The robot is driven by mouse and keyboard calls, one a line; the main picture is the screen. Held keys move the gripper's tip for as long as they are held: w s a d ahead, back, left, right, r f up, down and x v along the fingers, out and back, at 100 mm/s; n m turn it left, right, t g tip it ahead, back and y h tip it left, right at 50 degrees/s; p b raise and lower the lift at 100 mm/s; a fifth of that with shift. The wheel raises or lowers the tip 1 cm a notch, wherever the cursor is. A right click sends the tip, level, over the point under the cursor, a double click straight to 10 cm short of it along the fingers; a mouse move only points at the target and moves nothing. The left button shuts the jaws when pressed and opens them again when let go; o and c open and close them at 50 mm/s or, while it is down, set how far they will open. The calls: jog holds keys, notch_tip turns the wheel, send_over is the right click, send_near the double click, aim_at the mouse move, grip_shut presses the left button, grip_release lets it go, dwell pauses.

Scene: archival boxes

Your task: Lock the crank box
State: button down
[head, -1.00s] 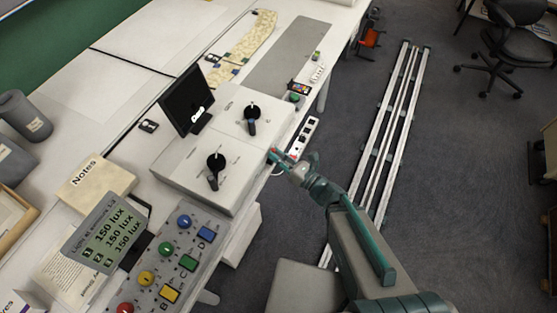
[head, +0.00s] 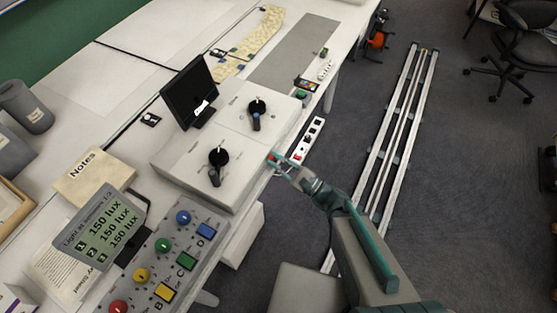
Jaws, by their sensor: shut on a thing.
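The likely crank box is a pale grey unit (head: 200,180) on the table, with two dials on top. The near dial (head: 218,157) and the far dial (head: 257,108) each have a black disc and a dark handle pointing toward the picture's bottom. My gripper (head: 277,160) is at the unit's right-hand side, shut on a small part there. A bit of red (head: 272,156) shows between its teal fingers. The part is too small and too covered to tell its shape or whether it is locked.
A small black monitor (head: 189,92) stands behind the unit. A panel with coloured knobs and buttons (head: 165,262) lies at the near left, beside a lux display (head: 100,228). A white power strip (head: 307,141) is right of the unit. Open floor (head: 440,215) lies to the right.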

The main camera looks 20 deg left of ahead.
jog(key=shift+s+f+n, duration=0.1)
jog(key=shift+f+n, duration=0.05)
jog(key=shift+n, duration=0.35)
jog(key=c, duration=1.2)
grip_release()
jog(key=shift+o, duration=0.2)
